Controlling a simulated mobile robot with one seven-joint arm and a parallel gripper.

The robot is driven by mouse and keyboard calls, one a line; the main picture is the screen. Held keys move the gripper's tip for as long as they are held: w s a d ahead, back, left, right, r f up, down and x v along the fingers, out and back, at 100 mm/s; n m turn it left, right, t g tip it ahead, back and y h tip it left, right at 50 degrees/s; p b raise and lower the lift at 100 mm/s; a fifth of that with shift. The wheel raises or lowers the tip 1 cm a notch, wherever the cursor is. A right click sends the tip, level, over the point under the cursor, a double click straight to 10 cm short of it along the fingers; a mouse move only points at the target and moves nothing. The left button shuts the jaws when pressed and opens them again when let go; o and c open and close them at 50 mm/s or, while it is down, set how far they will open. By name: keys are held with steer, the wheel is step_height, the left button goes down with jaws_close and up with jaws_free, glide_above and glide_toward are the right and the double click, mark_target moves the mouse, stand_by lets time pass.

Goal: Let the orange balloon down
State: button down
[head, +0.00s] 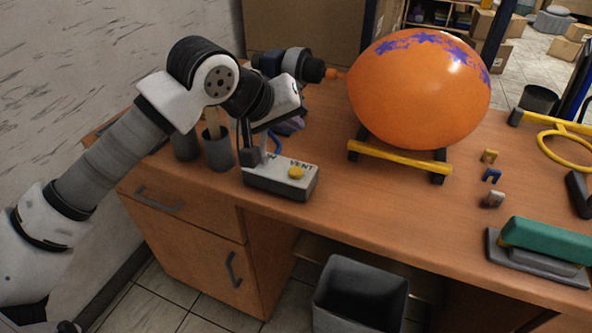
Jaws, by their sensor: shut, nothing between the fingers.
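The orange balloon (420,100) is large and round, with a band of purple stars along its top. It rests on a stand with a yellow front bar (398,158), its neck pointing left at a dark nozzle (312,70). A grey control box (280,183) sits at the desk's front edge. A yellow button (296,173) shows on its right side, by the word VENT. My gripper (247,158) is shut and empty, pointing down at the box's left end, left of the yellow button. It hides part of the other label; I cannot tell whether it touches the box.
Dark cups (217,150) stand left of the box. Small coloured clips (491,175) and a green-topped block (545,240) lie to the right. A grey bin (360,295) stands below the desk. The desk (385,205) is clear between the box and the clips.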

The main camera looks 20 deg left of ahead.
steer(key=b, duration=0.4)
glide_above(300, 168)
steer(key=s, duration=0.2)
steer(key=f, duration=0.7)
steer(key=shift+s+a+f, duration=0.1)
steer(key=shift+a, duration=0.3)
steer(key=shift+f+b, duration=0.45)
steer(key=shift+b, duration=0.2)
steer(key=shift+f+b, duration=0.2)
steer(key=shift+b, duration=0.2)
steer(key=shift+f+b, duration=0.25)
steer(key=shift+b, duration=0.25)
steer(key=shift+f+b, duration=0.45)
steer(key=shift+b, duration=0.2)
stand_by(4.0)
